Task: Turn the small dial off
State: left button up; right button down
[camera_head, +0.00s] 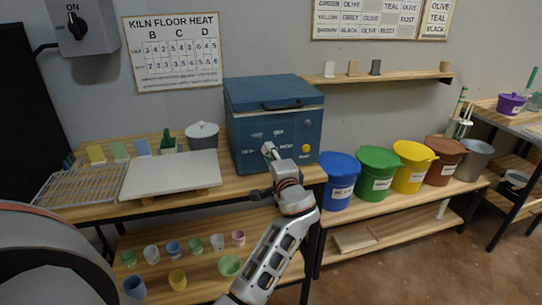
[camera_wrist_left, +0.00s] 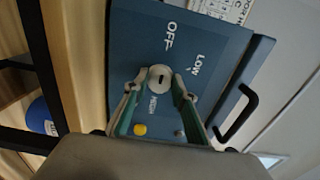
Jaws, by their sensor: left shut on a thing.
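The blue kiln box (camera_head: 273,125) stands on the wooden table, with a small control dial on its front face. In the left wrist view the dial (camera_wrist_left: 160,76) is a round pale knob with a dark mark, among printed labels OFF, LOW and one reading like HIGH. My left gripper (camera_head: 268,151) is at the kiln front, shut on this dial, with one finger on each side in the wrist view (camera_wrist_left: 154,88). In the head view the gripper hides most of the dial. I cannot tell exactly which label the mark points to. My right gripper is not in view.
A yellow button (camera_head: 306,149) sits right of the dial on the kiln front. A black handle (camera_wrist_left: 236,113) sticks out from the kiln lid. A white board (camera_head: 170,176) lies left of the kiln; lidded buckets (camera_head: 376,172) stand right. A wall switch box (camera_head: 82,27) reads ON.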

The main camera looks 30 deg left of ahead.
pick_arm(q)
jog(key=shift+a+r, duration=0.3)
jog(key=shift+r, duration=0.2)
jog(key=o, duration=1.1)
jog(key=shift+c, duration=0.2)
jog(key=shift+a+f, duration=0.1)
jog(key=shift+f, duration=0.2)
jog(key=shift+f, duration=0.15)
jog(key=shift+d, duration=0.25)
jog(key=shift+v, duration=3.6)
jog(key=shift+s, duration=0.1)
